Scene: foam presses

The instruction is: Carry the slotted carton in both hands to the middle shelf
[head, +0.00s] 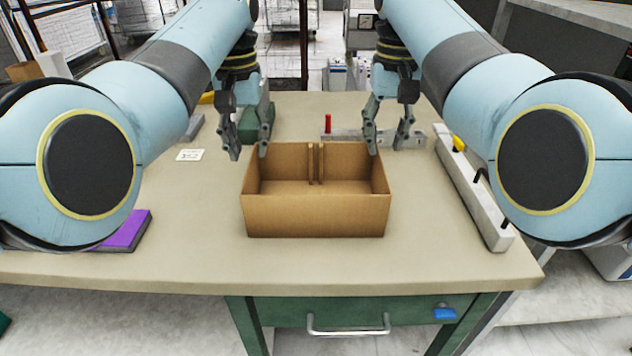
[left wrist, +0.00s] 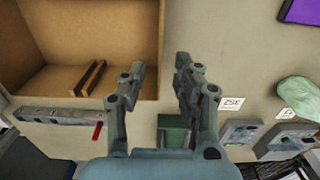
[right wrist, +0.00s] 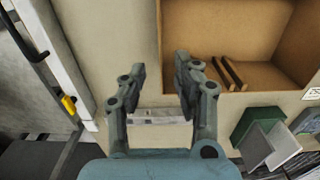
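The slotted carton (head: 315,215) is an open brown box standing upright on the bench, with two upright strips at the middle of its far wall. My left gripper (head: 248,152) is open at the carton's far left corner. In the left wrist view, its fingers (left wrist: 160,75) lie on either side of the carton's wall line. My right gripper (head: 387,145) is open at the far right corner. In the right wrist view, its fingers (right wrist: 160,72) likewise lie on either side of the wall line. Contact cannot be told. I cannot make out the middle shelf.
A grey bar (head: 408,139) with a red peg (head: 328,123) lies behind the carton. A long pale rail (head: 470,190) runs along the bench's right side. A green block (head: 256,122) sits behind left; a purple-topped pad (head: 126,232) lies at left. The bench front is clear.

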